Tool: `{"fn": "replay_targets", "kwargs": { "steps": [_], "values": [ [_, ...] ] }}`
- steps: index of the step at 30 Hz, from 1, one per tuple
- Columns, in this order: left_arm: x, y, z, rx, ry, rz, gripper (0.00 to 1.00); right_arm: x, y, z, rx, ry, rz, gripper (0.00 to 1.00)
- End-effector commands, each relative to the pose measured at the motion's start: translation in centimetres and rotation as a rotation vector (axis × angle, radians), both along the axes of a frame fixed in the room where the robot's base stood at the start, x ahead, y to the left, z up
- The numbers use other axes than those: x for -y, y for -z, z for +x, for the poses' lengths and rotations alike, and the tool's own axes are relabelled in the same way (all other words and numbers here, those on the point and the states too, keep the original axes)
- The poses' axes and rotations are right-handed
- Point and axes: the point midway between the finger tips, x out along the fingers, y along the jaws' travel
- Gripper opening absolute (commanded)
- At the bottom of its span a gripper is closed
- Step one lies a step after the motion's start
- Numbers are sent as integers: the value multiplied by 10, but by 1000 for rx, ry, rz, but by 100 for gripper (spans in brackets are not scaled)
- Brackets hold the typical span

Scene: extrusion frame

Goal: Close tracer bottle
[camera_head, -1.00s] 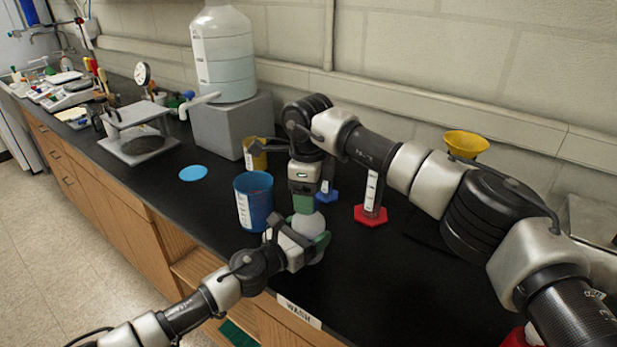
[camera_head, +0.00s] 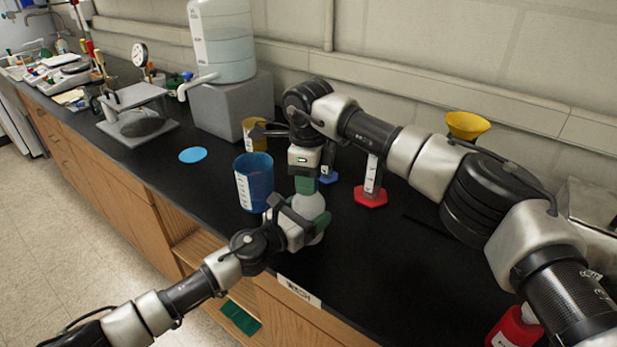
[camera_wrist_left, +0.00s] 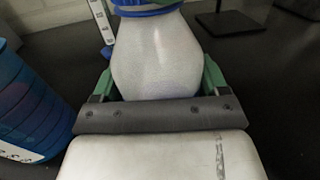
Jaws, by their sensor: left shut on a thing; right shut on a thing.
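The tracer bottle (camera_head: 314,208) is a round, whitish bottle standing at the front of the black bench. My left gripper (camera_head: 305,217) is shut on its body from the front left. In the left wrist view the pale bottle body (camera_wrist_left: 155,60) sits between the green fingers, with a blue part (camera_wrist_left: 147,5) at its top edge. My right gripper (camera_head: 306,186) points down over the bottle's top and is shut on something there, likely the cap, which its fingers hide. I cannot tell how far the cap is seated.
A blue beaker (camera_head: 254,182) stands just left of the bottle, close to my left gripper. A yellow container (camera_head: 256,133) and a red-based cylinder (camera_head: 371,183) stand behind. A red bottle (camera_head: 514,328) is at the lower right. The bench front right is mostly clear.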

Motion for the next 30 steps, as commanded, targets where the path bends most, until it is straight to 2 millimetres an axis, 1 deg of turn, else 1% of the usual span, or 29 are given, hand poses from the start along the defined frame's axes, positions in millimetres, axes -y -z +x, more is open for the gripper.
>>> {"fn": "replay_targets", "kwargs": {
  "steps": [1, 6, 14, 17, 20, 27, 30],
  "values": [
    [0, 0, 0, 0, 0, 1, 8, 0, 0, 0, 1, 0, 0, 44],
    [0, 0, 0, 0, 0, 1, 8, 0, 0, 0, 1, 0, 0, 70],
    [0, 0, 0, 0, 0, 1, 8, 0, -1, 0, 1, 0, 0, 70],
    [0, 0, 0, 0, 0, 1, 8, 0, -7, 0, 2, 0, 0, 70],
    [0, 0, 0, 0, 0, 1, 8, 0, -21, 1, 5, 0, 1, 70],
    [0, 0, 0, 0, 0, 1, 8, 0, -72, 1, 4, 1, 1, 70],
    [0, 1, 0, 0, 0, 1, 8, 0, -91, 0, 4, 1, 0, 70]
  ]
}}
